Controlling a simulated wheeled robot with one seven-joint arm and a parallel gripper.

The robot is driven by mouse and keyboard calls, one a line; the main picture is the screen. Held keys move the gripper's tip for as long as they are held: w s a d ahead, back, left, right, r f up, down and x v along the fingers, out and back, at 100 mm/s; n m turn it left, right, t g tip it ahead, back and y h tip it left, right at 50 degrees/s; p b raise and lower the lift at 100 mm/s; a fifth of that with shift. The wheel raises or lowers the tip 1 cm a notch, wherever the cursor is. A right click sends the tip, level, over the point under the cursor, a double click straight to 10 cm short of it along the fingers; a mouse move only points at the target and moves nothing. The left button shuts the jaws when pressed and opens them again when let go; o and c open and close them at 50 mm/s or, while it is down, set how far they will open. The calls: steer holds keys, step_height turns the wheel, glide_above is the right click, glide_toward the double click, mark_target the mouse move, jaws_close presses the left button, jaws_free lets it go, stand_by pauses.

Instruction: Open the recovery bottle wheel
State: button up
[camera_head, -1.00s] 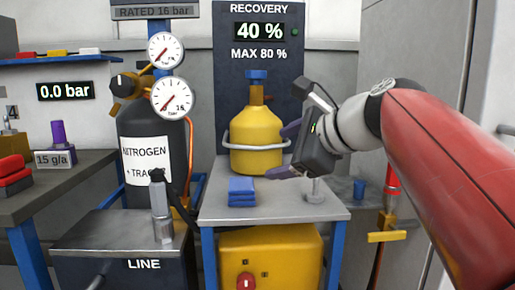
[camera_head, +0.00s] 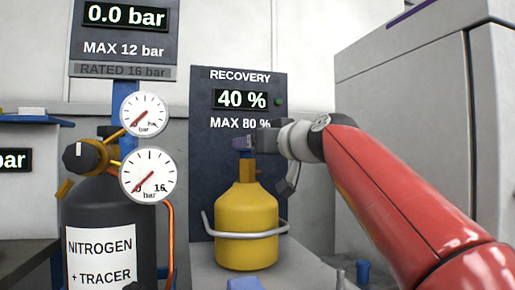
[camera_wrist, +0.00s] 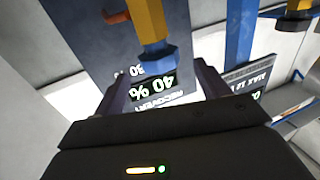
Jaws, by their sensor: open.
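The yellow recovery bottle (camera_head: 246,225) stands upright on the bench, inside a grey rail. In the head view my gripper (camera_head: 246,143) is at the top of its neck and largely hides the blue wheel there. In the wrist view the yellow neck (camera_wrist: 148,18) enters from the top and ends in the blue wheel (camera_wrist: 157,54). My gripper (camera_wrist: 162,76) is open, with one dark finger on each side of the wheel's line and visible gaps. I cannot tell how deep the wheel sits between the fingertips.
The dark recovery panel (camera_head: 215,170) reading 40 % stands behind the bottle. A dark nitrogen cylinder (camera_head: 95,210) with two gauges is at the left. A grey cabinet (camera_head: 400,95) fills the right. A blue block (camera_head: 244,284) lies in front of the bottle.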

steer(key=p+x, duration=0.1)
steer(key=x, duration=0.1)
steer(key=p+x, duration=0.1)
steer(key=x, duration=0.1)
steer(key=p+x, duration=0.2)
steer(key=shift+w+a+r, duration=0.2)
steer(key=shift+w+r, duration=0.05)
steer(key=shift+r, duration=0.05)
steer(key=shift+w+a+f, duration=0.15)
steer(key=shift+w+a, duration=0.15)
steer(key=shift+w, duration=0.2)
steer(key=c, duration=1)
